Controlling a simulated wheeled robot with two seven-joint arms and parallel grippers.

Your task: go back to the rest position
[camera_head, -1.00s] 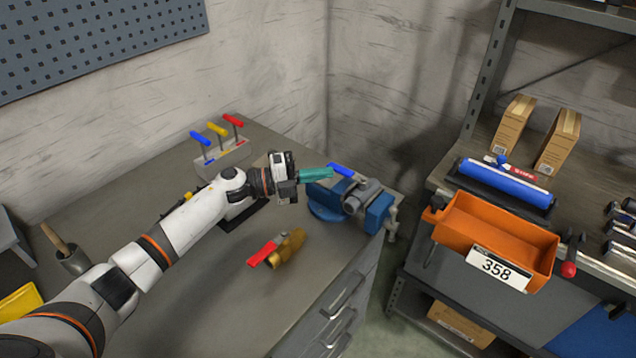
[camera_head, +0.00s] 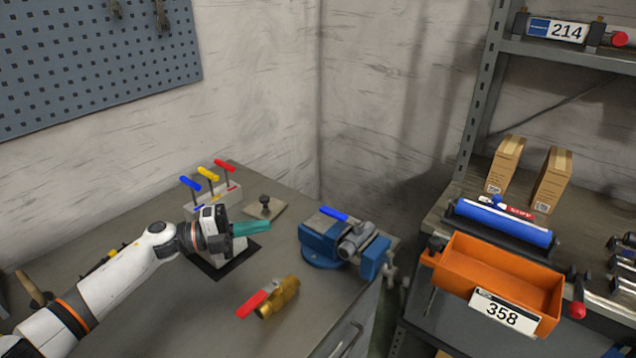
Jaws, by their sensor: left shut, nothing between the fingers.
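My left gripper (camera_head: 250,229), with teal fingers, is shut and empty. It hangs over the workbench (camera_head: 190,310), above a dark square mat (camera_head: 222,266) and in front of a small rack (camera_head: 225,200) with blue, yellow and red handles. Its white arm comes in from the left. It is apart from the blue vise (camera_head: 322,243), which stands to its right and holds a grey pipe piece (camera_head: 355,240) with a blue lever. My right gripper is not in view.
A brass valve with a red handle (camera_head: 275,298) lies on the bench in front of my gripper. A small knobbed plate (camera_head: 264,207) lies behind it. To the right, a shelf holds an orange bin (camera_head: 490,270), a blue roll (camera_head: 503,220) and two cardboard boxes (camera_head: 504,164).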

